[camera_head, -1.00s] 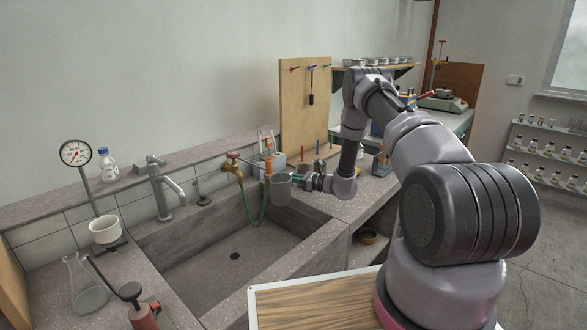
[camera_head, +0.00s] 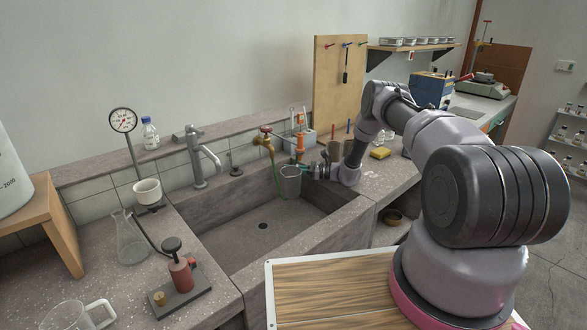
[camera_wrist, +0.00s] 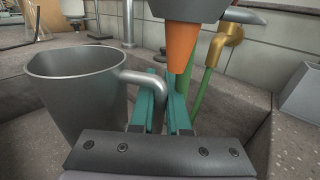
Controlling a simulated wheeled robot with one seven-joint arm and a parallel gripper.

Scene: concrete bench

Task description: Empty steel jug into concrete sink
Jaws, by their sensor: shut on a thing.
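The steel jug (camera_head: 290,183) is a grey metal cup, upright, over the right back part of the concrete sink (camera_head: 330,225). My gripper (camera_head: 312,172) is to its right. In the wrist view the jug (camera_wrist: 75,95) stands on the left, its handle (camera_wrist: 147,82) reaching between the teal fingers of my gripper (camera_wrist: 160,105), which are shut on it. The jug's inside shows only in part, and I cannot tell what it holds. The sink floor with its dark drain (camera_head: 263,226) is bare.
A grey tap (camera_head: 200,155) stands behind the sink. A brass tap (camera_head: 265,140) with a green hose is close behind the jug. A glass flask (camera_head: 130,240), a red pump (camera_head: 180,272) and a white cup (camera_head: 147,192) stand on the left bench. A yellow sponge (camera_head: 380,153) lies right.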

